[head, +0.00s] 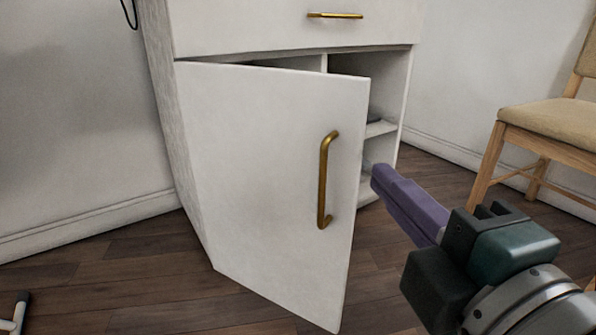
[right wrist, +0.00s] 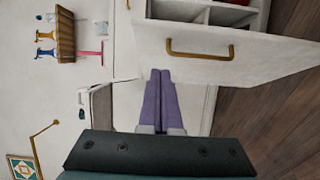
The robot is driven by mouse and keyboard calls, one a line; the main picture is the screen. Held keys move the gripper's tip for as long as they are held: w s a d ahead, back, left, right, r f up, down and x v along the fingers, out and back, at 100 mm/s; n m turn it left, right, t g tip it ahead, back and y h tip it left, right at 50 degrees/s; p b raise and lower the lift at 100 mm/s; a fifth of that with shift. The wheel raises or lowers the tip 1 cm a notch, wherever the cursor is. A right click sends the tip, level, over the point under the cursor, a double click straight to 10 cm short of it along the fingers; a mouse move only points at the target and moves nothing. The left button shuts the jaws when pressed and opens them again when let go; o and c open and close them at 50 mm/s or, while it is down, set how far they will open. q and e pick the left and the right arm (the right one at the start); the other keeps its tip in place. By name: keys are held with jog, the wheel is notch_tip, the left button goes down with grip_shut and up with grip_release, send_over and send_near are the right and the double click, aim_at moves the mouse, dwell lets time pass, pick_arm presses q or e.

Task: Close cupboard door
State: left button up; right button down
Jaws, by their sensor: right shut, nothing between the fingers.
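The white cupboard door (head: 255,165) stands partly open, hinged at its left side and swung out toward me. Its upright brass handle (head: 327,180) is near its free right edge. The white cabinet (head: 395,95) shows shelves inside, right of the door. My right gripper (head: 378,178) has purple fingers, shut and empty, just right of the door's free edge. In the right wrist view the shut fingers (right wrist: 160,75) point toward the cabinet front, with the door (right wrist: 240,60) and its handle (right wrist: 200,50) beyond and to the right. Whether they touch the door I cannot tell. My left gripper is not visible.
A drawer with a brass handle (head: 335,15) sits above the door and looks closed. A wooden chair (head: 550,125) with a beige seat stands at the right. The dark wood floor (head: 160,285) is clear in front of the cabinet. A wooden rack (right wrist: 65,35) shows in the right wrist view.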

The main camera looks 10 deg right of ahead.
send_near(346, 127)
jog(key=w+a, duration=0.3)
jog(key=shift+w+d+p, duration=0.3)
jog(key=shift+w+d, duration=0.6)
jog(key=shift+w, duration=0.1)
jog(key=shift+w+d, duration=0.45)
jog(key=shift+d, duration=0.1)
